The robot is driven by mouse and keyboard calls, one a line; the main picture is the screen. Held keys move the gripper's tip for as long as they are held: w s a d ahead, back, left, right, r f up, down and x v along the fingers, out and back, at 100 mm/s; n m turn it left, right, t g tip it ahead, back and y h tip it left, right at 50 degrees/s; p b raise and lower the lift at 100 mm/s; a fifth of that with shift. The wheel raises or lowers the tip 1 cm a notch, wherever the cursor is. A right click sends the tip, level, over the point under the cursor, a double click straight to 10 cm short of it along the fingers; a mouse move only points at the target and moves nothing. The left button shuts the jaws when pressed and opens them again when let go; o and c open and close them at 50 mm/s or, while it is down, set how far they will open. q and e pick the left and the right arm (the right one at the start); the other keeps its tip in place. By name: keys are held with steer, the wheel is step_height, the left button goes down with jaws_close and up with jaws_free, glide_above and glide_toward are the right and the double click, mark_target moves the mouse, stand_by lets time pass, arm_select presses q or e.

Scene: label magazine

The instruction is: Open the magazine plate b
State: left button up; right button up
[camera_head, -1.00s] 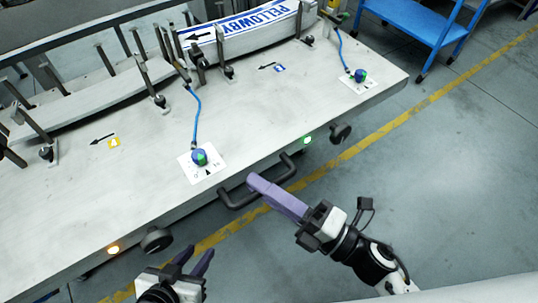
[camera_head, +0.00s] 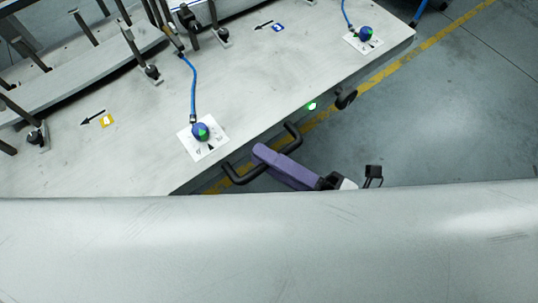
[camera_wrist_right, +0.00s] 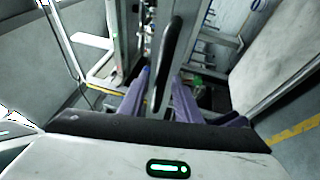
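A grey magazine plate (camera_head: 265,85) fills the upper part of the head view, with a black bar handle (camera_head: 243,176) on its front edge. No letter b can be read on it. My right gripper (camera_head: 262,152) has its purple fingers at the middle of this handle. In the right wrist view, the black handle (camera_wrist_right: 170,50) stands between the two spread fingers of my right gripper (camera_wrist_right: 161,76). The gripper is open; contact with the handle cannot be made out. The right wrist is partly hidden by a pale surface in front. My left gripper is not in view.
A blue-green knob (camera_head: 200,131) sits on a white card, with another knob (camera_head: 365,33) at the upper right. A green light (camera_head: 311,105) and a round black knob (camera_head: 345,98) are on the front edge. Free floor (camera_head: 450,115) lies right.

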steer(key=v, duration=1)
steer(key=shift+d+b, duration=0.15)
steer(key=shift+b, duration=0.25)
steer(key=shift+s, duration=0.15)
